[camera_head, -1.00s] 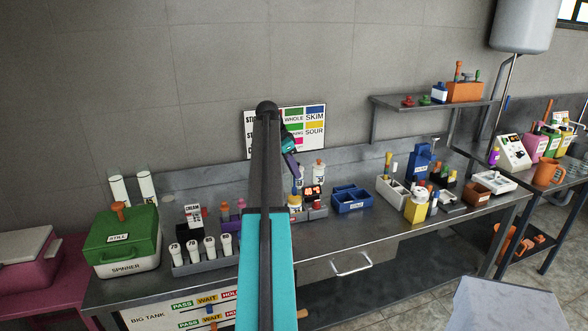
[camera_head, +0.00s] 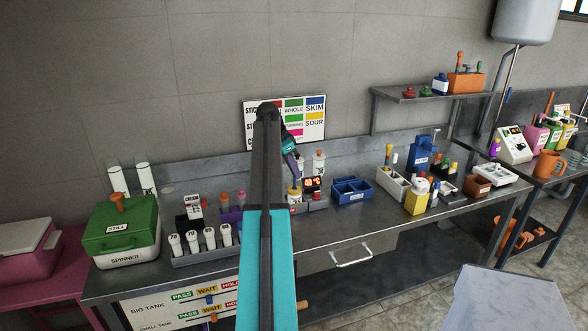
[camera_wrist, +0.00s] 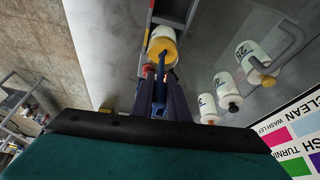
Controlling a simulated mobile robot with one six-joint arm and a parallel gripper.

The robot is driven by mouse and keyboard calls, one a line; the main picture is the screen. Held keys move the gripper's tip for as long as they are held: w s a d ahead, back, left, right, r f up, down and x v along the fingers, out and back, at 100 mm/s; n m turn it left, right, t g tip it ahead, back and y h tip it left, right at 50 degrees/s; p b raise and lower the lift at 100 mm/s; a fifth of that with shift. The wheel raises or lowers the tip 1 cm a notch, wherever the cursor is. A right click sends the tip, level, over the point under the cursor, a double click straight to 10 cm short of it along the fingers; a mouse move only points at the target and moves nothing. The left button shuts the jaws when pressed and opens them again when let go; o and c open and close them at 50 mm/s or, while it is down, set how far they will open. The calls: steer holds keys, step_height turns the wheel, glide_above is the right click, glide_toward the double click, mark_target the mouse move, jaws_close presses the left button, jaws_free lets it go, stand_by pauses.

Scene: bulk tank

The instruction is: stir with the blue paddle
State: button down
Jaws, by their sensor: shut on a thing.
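My gripper (camera_wrist: 160,98) is shut on the blue paddle (camera_wrist: 161,80), whose slim blue shaft shows between the dark purple fingers. The shaft runs towards a white jar with a yellow rim (camera_wrist: 162,44). Whether its tip is inside the jar or only in front of it, I cannot tell. In the head view my gripper (camera_head: 292,162) is above the yellow-and-white jar (camera_head: 295,194) at the back of the bench, partly hidden by my arm. The paddle's lower end is not clear there.
A small device with a lit orange display (camera_head: 312,184) stands right beside the jar. A rack of white vials (camera_head: 205,250) is to the left, a blue divided bin (camera_head: 351,191) to the right. A green-lidded spinner (camera_head: 122,232) is far left. The front bench strip is clear.

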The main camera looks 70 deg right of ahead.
steer(key=shift+f+b, duration=0.3)
steer(key=shift+f, duration=0.75)
steer(key=shift+w+a, duration=0.15)
steer(key=shift+w, duration=0.05)
